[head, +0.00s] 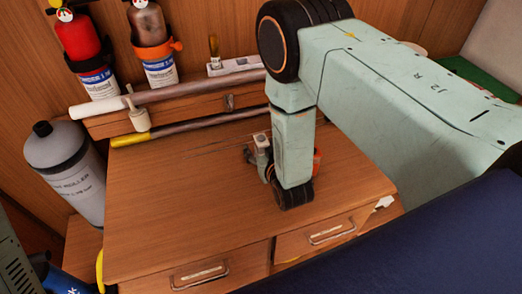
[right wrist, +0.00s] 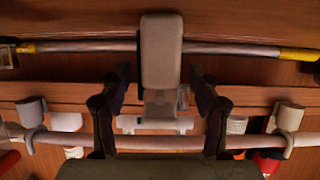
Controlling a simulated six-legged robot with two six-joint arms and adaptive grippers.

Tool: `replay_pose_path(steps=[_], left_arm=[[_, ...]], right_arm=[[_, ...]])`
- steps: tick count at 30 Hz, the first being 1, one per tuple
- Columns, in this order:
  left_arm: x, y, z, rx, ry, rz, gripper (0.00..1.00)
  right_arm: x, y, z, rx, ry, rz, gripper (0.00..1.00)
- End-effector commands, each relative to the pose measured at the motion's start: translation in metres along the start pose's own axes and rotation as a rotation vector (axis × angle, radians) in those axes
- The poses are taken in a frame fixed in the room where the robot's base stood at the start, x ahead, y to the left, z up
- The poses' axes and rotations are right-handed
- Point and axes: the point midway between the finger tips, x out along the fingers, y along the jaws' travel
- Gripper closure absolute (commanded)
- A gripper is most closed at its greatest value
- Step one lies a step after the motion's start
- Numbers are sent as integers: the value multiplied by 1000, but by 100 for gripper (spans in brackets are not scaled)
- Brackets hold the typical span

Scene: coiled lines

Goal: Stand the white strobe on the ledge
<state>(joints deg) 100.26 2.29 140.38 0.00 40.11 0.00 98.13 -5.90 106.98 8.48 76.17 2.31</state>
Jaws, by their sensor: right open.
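A small pale block (head: 260,141), which I take to be the white strobe, is at the tip of my right gripper (head: 256,156) in the head view, over the desk. In the right wrist view this pale block (right wrist: 161,50) with a narrower end lies between the two dark fingers of my right gripper (right wrist: 159,95). The fingers are open, with gaps on both sides of it. Whether it touches the desk is hidden. The wooden ledge (head: 190,107) runs along the back wall behind the desk. My left gripper does not show.
The wooden desk (head: 175,200) has much clear top to the left. A grey pole (head: 185,92) with a pale clamp (head: 140,112) and a yellow-ended pole (head: 185,128) cross the back. A white holder (head: 236,66), extinguishers (head: 80,45) and a grey cylinder (head: 65,170) stand around.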

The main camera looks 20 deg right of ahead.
Motion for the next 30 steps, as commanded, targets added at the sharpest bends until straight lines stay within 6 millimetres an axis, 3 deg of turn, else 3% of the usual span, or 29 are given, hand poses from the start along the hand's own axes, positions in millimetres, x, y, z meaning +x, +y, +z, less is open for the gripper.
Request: replay_pose_path(steps=[23,30], left_arm=[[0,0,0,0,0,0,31],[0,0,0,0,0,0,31]], right_arm=[[0,0,0,0,1,0,100],[0,0,-1,0,1,0,100]])
